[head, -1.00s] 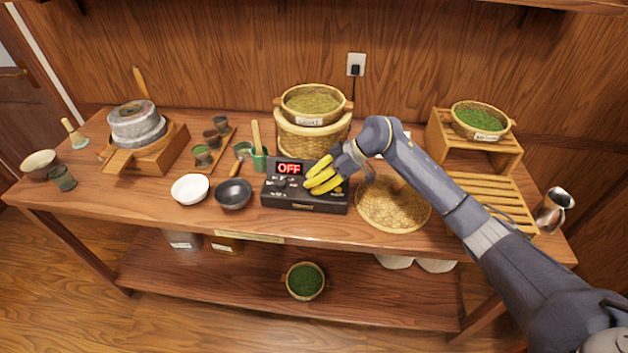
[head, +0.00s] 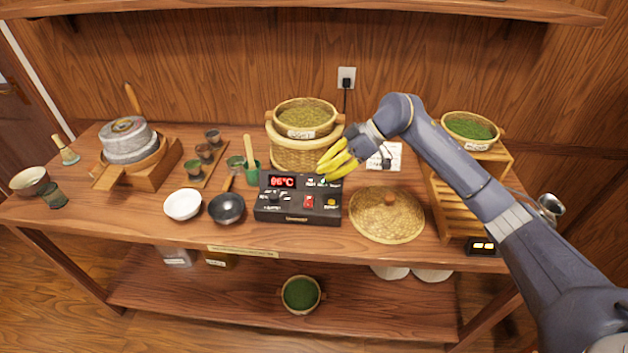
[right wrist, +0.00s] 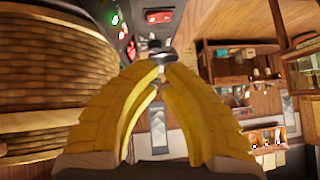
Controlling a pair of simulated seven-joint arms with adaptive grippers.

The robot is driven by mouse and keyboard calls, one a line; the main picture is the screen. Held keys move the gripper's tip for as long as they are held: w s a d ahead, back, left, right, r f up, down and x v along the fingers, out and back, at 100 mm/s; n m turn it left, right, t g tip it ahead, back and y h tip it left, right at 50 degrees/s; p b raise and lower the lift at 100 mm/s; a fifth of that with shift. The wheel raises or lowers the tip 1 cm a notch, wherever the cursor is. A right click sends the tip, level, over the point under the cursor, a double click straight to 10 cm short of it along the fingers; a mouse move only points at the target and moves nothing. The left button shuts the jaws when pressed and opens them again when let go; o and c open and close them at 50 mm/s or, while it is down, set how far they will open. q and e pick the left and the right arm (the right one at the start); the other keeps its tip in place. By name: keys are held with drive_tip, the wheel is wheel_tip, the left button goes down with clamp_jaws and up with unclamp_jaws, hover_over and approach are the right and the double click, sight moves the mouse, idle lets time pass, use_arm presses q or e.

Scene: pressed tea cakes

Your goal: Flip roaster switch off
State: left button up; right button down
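The black roaster control box (head: 297,209) sits at the table's front middle. Its red display (head: 283,182) shows a temperature in °C, with the first digit hard to read. The red switch (head: 308,202) is on the box's top, lower middle, uncovered. A small green light (head: 323,180) shows near the box's back right. My right gripper (head: 322,170) hovers over the back right of the box with yellow fingers. In the right wrist view its fingertips (right wrist: 164,70) come together with nothing between them. Part of the box (right wrist: 122,45) shows at the top there. My left gripper is not in view.
A woven basket stack (head: 296,155) stands just behind the box, close to my right fingers. A lidded woven tray (head: 387,225) lies right of the box. Black bowl (head: 227,208) and white bowl (head: 183,204) stand left. A wooden rack (head: 455,200) is further right.

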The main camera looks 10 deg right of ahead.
drive_tip(key=shift+v, duration=1.5)
drive_tip(key=shift+s+a+r+n+t+h, duration=0.1)
drive_tip(key=shift+s+r+n+t+h, duration=0.2)
drive_tip(key=shift+s+t, duration=0.3)
drive_tip(key=shift+s+a+r+n+t+h, duration=0.15)
drive_tip(key=shift+s+r+n+t+h, duration=0.1)
drive_tip(key=shift+s+n+t, duration=0.25)
drive_tip(key=shift+a+f, duration=0.1)
